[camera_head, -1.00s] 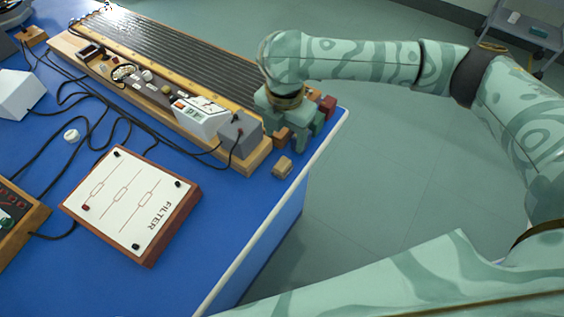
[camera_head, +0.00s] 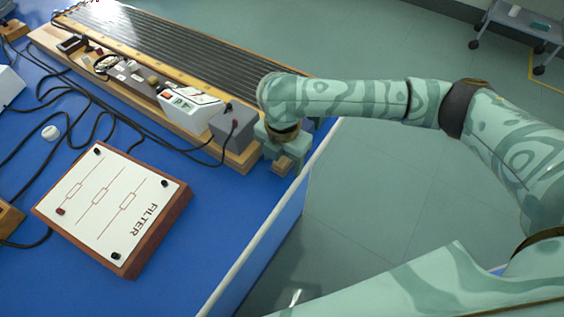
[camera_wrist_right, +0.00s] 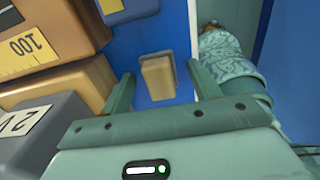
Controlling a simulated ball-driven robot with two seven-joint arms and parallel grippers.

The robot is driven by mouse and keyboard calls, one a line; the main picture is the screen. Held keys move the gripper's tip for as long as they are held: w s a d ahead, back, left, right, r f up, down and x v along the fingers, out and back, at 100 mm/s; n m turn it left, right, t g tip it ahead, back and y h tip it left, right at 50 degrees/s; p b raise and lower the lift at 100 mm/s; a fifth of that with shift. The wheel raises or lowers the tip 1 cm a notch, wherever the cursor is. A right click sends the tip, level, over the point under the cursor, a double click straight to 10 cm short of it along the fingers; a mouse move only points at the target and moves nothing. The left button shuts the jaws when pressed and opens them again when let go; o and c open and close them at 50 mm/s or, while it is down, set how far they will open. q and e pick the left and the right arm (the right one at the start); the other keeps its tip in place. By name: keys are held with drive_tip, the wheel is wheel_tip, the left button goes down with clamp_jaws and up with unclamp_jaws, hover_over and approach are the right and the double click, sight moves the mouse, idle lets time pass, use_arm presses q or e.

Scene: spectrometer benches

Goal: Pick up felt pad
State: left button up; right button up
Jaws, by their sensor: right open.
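The felt pad appears to be a small tan block with a grey layer along its edges (camera_wrist_right: 158,78), lying on the blue bench top. In the head view this block (camera_head: 283,165) is near the bench's right edge, partly hidden by my right gripper. My right gripper (camera_head: 279,148) is over it, pointing down. In the wrist view the open jaws (camera_wrist_right: 160,90) have one finger on each side of the block, with gaps visible on both sides. I cannot tell how far the fingertips are above the bench. My left gripper is out of view.
A grey box (camera_head: 232,125) and the long wooden-framed apparatus (camera_head: 245,160) stand close left of the gripper. A wooden FILTER box (camera_head: 118,205) lies on the bench, with black cables behind it. The bench's pale edge (camera_head: 262,232) is close on the right, with open floor beyond.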

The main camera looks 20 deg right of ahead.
sight(281, 160)
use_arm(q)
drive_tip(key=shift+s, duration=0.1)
use_arm(e)
drive_tip(key=shift+r, duration=0.1)
drive_tip(key=c, duration=1.1)
drive_tip(key=shift+o, duration=0.2)
